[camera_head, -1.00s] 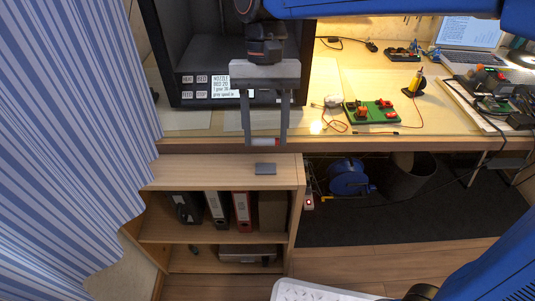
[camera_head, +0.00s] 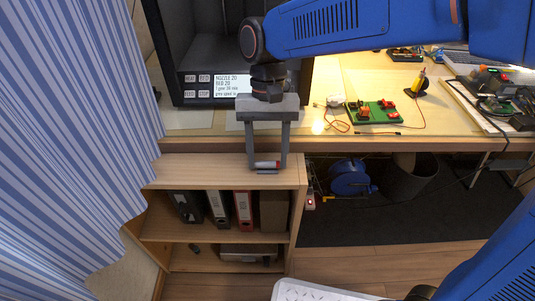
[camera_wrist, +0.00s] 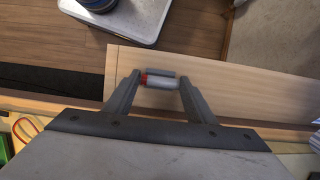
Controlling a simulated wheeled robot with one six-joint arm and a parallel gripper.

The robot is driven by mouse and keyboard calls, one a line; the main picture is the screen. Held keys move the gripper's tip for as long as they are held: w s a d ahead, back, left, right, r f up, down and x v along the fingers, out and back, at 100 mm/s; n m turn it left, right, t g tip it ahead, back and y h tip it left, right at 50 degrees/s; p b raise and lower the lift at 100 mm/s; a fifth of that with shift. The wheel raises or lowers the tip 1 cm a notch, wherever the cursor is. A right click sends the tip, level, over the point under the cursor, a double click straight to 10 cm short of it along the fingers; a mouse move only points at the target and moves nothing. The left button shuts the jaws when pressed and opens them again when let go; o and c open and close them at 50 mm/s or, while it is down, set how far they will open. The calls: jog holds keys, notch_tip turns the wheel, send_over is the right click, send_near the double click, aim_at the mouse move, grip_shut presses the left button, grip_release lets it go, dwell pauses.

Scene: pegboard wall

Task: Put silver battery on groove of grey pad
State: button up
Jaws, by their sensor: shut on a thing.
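The silver battery (camera_head: 266,164) has a red end and lies level between the fingertips of my gripper (camera_head: 267,167), which is shut on its two ends. In the wrist view the battery (camera_wrist: 161,82) spans the gap between the fingers, red end at the left. The grey pad (camera_head: 267,171) is on the top of the wooden shelf unit, mostly hidden behind the battery and fingertips in the head view. In the wrist view a strip of the pad (camera_wrist: 162,73) shows just beyond the battery. The groove is hidden, and I cannot tell whether battery and pad touch.
The wooden shelf top (camera_head: 200,169) is otherwise clear; binders (camera_head: 218,207) stand on the shelf below. The workbench (camera_head: 330,100) behind holds a dark machine (camera_head: 218,50), a green board (camera_head: 375,113) and wires. A striped curtain (camera_head: 70,130) hangs at left.

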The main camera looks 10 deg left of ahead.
jog(key=o, duration=1.1)
jog(key=shift+f, duration=0.1)
jog(key=v, duration=1.2)
jog(key=shift+w, duration=0.1)
